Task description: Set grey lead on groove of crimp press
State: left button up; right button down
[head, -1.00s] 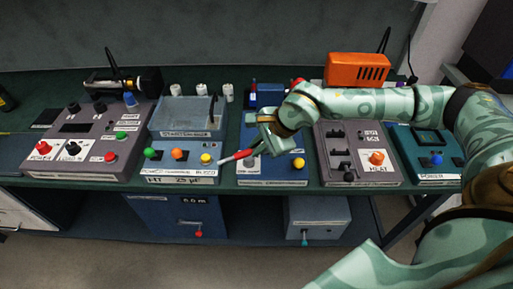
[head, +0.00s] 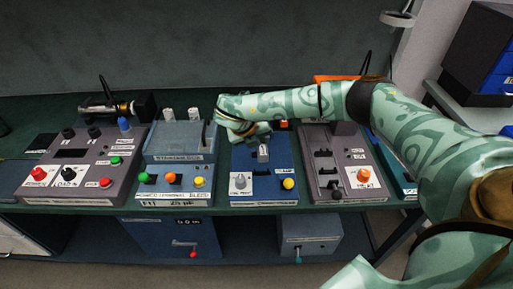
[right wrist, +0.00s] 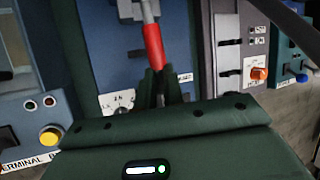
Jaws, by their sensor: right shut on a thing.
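My right gripper (head: 250,132) is over the back half of the blue unit (head: 240,163) in the middle of the bench. In the right wrist view its dark fingers (right wrist: 160,88) are shut on a lead with a red sleeve (right wrist: 153,45). The lead's grey part (right wrist: 147,11) runs past the red sleeve to the top edge, close to a pale grey block (right wrist: 126,10) on the blue unit. I cannot tell whether lead and block touch. The blue unit, probably the crimp press, has a dial and a yellow button (head: 289,184). Its groove is not clearly seen. My left gripper is out of view.
A unit with an orange HEAT knob (head: 364,175) stands to the right. A blue unit with a tray (head: 180,143) and a grey control box (head: 75,167) stand to the left. White cylinders stand behind. My right arm hides the orange box partly.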

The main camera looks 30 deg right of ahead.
jog(key=shift+w+d+r+m, duration=0.1)
jog(key=shift+d+r+m, duration=0.1)
jog(key=shift+m, duration=0.2)
jog(key=shift+a+f+b, duration=0.1)
jog(key=shift+f+b, duration=1.15)
jog(key=shift+f, duration=2.5)
jog(key=c, duration=1.4)
grip_release()
jog(key=shift+c, duration=0.2)
